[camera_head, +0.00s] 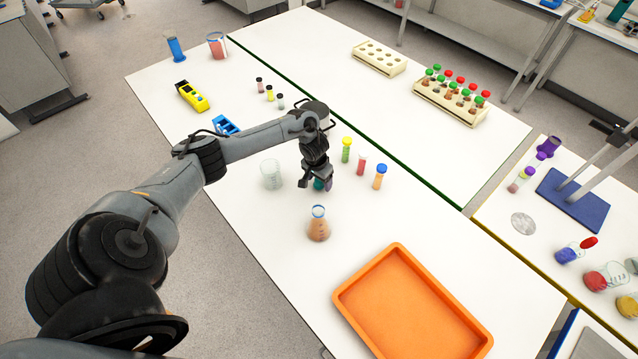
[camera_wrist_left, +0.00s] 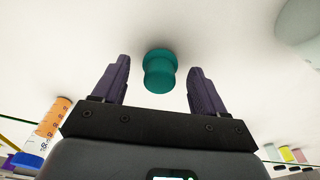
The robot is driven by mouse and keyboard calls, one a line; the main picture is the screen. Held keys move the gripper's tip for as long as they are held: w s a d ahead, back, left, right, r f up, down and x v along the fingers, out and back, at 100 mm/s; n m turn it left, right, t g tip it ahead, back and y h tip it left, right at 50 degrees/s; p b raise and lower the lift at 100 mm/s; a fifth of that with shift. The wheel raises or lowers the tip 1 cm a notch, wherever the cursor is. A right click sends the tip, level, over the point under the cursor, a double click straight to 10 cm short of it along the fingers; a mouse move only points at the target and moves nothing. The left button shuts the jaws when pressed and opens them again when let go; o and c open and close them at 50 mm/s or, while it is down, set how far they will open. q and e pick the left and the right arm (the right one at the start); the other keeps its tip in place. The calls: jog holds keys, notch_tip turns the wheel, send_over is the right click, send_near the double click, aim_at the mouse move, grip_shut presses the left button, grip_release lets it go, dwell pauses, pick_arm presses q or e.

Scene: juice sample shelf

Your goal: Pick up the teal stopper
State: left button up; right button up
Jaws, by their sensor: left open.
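The teal stopper (camera_wrist_left: 160,71) stands on the white table, between and slightly beyond the two fingertips of my left gripper (camera_wrist_left: 160,82) in the left wrist view. The fingers are apart, with a gap on both sides of the stopper, and nothing is held. In the head view, my left gripper (camera_head: 317,182) points down at the table and partly hides the teal stopper (camera_head: 319,184). My right gripper is not in view.
A clear beaker (camera_head: 271,174) stands left of the gripper, and a flask with orange-brown liquid (camera_head: 318,225) stands in front. Small vials, green (camera_head: 346,150), red (camera_head: 361,164) and orange-blue (camera_head: 379,177), stand to the right. An orange tray (camera_head: 342,297) lies at the front right.

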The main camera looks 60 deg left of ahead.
pick_arm(q)
jog(key=c, duration=1.1)
jog(key=shift+c, duration=0.2)
